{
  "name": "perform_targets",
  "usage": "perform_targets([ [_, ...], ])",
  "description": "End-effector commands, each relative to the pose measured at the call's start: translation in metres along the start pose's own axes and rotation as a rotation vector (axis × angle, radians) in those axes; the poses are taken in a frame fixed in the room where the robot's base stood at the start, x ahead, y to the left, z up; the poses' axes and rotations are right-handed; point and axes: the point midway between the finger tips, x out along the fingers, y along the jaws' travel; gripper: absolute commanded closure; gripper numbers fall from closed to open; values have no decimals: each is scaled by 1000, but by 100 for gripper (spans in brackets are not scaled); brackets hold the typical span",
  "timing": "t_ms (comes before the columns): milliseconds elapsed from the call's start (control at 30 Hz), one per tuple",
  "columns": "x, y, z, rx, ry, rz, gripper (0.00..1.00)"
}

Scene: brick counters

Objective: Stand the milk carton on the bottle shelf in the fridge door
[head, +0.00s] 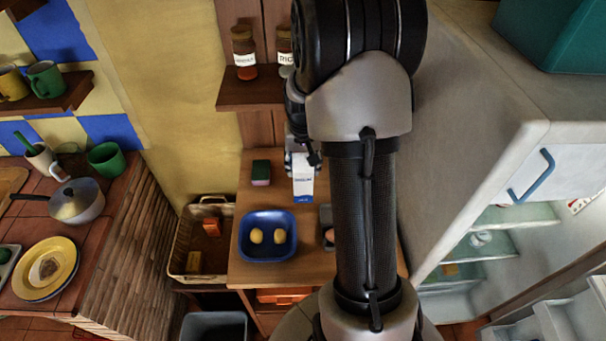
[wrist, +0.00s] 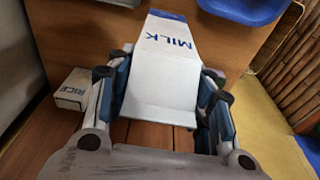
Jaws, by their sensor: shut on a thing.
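The milk carton (head: 303,184) is white with a blue base band and shows above the wooden table in the head view. My gripper (head: 302,158) is shut on it near its top. In the wrist view the carton (wrist: 170,75), lettered MILK, lies between the two fingers of my gripper (wrist: 163,82). I cannot tell whether its base touches the table. The fridge (head: 480,150) stands open at the right, with pale glass shelves inside. Part of its door, with white bins (head: 560,318), shows at the lower right. My arm hides part of the table.
A blue tray (head: 246,252) with two yellow fruits and a green sponge (head: 261,172) are on the wooden table (head: 240,274). A wicker basket (head: 185,240) stands left of it. A wall shelf (head: 250,97) holds jars. A RICE box (wrist: 76,91) is left of the carton in the wrist view.

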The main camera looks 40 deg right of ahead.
Motion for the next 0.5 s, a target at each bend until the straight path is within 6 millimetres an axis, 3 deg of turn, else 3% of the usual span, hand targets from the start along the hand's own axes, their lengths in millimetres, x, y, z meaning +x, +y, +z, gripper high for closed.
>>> perform_targets([
  [233,35,0,6,0,-1,0,100],
  [500,37,0,5,0,1,0,100],
])
